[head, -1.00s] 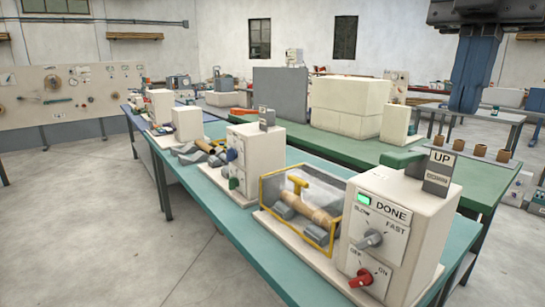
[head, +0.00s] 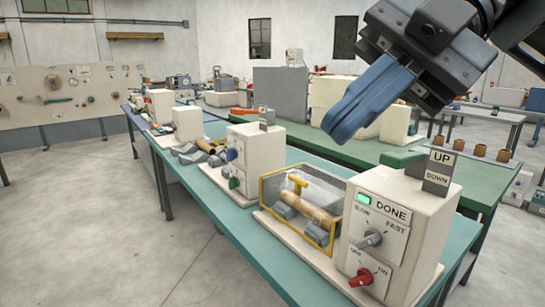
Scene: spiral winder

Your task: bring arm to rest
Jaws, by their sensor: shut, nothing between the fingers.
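My gripper (head: 340,122) shows at the upper right in the head view, its blue fingers shut together and empty. It points down and to the left, in the air above the benches, and appears apart from everything. Below it stands the winder's cream control box (head: 398,238) with a lit green lamp beside the word DONE, a grey SLOW–FAST knob (head: 372,238) and a red OFF–ON knob (head: 360,279). An UP/DOWN switch block (head: 438,172) stands on top of the box. Left of the box, a tan roll (head: 310,211) lies inside a yellow-framed clear guard (head: 264,205).
A second cream machine (head: 243,160) stands farther along the teal bench (head: 224,226). The grey floor (head: 90,230) at left is clear.

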